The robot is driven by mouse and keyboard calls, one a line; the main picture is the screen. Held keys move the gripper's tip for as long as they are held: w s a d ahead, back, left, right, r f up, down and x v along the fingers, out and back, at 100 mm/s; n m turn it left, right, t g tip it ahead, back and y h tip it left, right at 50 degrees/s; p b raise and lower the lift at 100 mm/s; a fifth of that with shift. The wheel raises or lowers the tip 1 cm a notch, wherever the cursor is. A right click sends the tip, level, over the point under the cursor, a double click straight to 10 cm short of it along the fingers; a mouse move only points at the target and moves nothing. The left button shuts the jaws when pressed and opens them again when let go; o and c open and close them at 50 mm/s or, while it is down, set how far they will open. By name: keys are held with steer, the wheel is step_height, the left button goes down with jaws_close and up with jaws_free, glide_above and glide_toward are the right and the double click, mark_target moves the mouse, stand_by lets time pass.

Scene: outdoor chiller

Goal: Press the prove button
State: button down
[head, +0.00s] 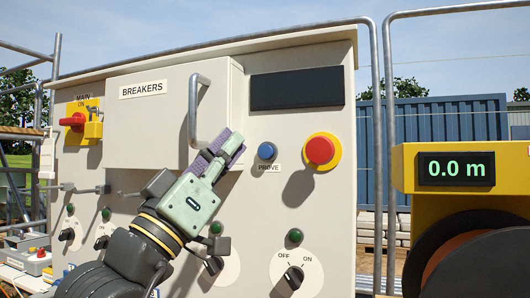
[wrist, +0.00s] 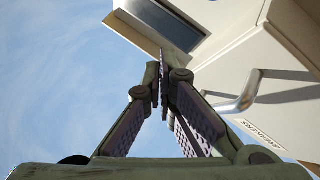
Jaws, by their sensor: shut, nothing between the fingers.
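The blue prove button (head: 267,151) sits on the cream panel face, above its PROVE label (head: 267,168). My gripper (head: 232,138) is shut and empty, with its fingertips to the left of the button and slightly higher in the head view. The tips appear apart from the button; their exact depth from the panel is hard to judge. In the wrist view my shut fingers (wrist: 160,78) point up toward the dark display, and the button does not show there.
The breaker cover's metal handle (head: 197,110) is close beside my gripper, and also shows in the wrist view (wrist: 243,95). A red mushroom button (head: 320,150) on yellow is right of the prove button. A dark display (head: 297,88) is above. An OFF/ON rotary switch (head: 293,277) is below.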

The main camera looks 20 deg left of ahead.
steer(key=shift+w+d+p, duration=0.15)
steer(key=shift+w+p, duration=0.25)
steer(key=shift+w, duration=3.8)
steer(key=shift+w, duration=0.1)
steer(key=shift+w, duration=0.3)
steer(key=shift+w, duration=0.55)
steer(key=shift+s, duration=0.95)
steer(key=s, duration=0.5)
steer(key=shift+b, duration=0.3)
